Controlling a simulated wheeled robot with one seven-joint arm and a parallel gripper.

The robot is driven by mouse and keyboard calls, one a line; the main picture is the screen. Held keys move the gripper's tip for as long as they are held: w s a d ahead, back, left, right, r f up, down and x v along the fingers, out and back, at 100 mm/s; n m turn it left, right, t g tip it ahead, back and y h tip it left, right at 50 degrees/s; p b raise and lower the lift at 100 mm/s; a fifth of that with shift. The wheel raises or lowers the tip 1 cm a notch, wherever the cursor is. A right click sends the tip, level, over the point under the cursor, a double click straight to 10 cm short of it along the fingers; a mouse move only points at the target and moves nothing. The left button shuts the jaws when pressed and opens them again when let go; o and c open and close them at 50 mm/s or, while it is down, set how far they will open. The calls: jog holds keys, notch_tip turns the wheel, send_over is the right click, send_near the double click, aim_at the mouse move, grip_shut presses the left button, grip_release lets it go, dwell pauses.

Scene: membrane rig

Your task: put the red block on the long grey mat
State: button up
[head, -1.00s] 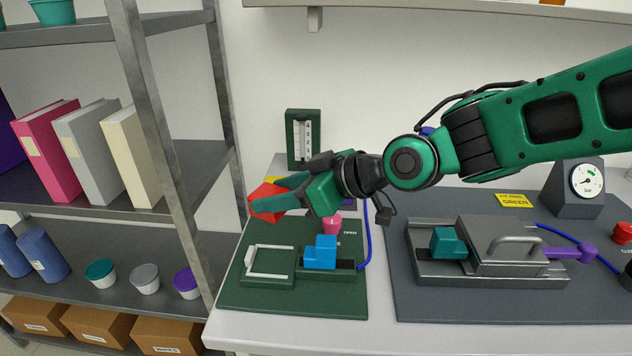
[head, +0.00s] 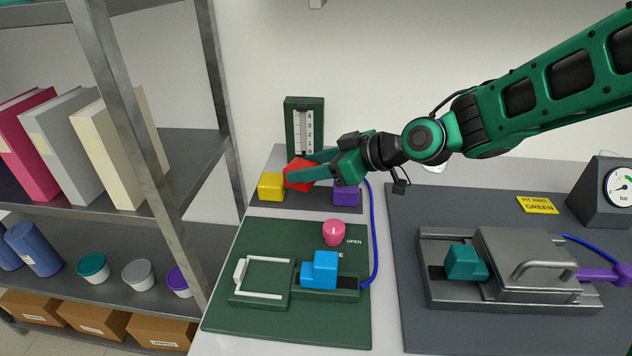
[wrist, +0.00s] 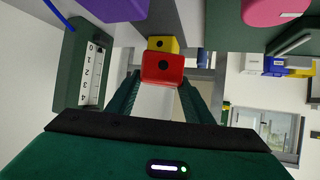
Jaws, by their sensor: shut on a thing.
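The red block (head: 299,174) is held between the fingers of my gripper (head: 302,172), looking tilted in the head view. In the wrist view the red block (wrist: 163,69) sits between the two green fingertips (wrist: 163,84). The long grey mat (head: 310,203) lies at the back of the bench, behind the green board. In the head view the red block overlaps the mat's back part, between a yellow block (head: 270,187) and a purple block (head: 346,196). Whether it touches the mat I cannot tell.
A dark green gauge (head: 304,127) stands behind the mat. In front is the green board (head: 225,320) with a blue block-shaped part (head: 320,270) and a pink knob (head: 334,232). A blue tube (head: 374,235) runs right of the mat. A shelf stands at left.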

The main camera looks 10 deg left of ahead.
jog(key=w+f, duration=0.2)
jog(key=w, duration=0.1)
jog(key=shift+d+f, duration=0.1)
jog(key=shift+d, duration=0.3)
jog(key=shift+f, duration=1.9)
jog(key=shift+f, duration=0.1)
jog(key=o, duration=1.1)
jog(key=shift+o, duration=0.2)
jog(key=shift+d, duration=0.1)
jog(key=v, duration=1.2)
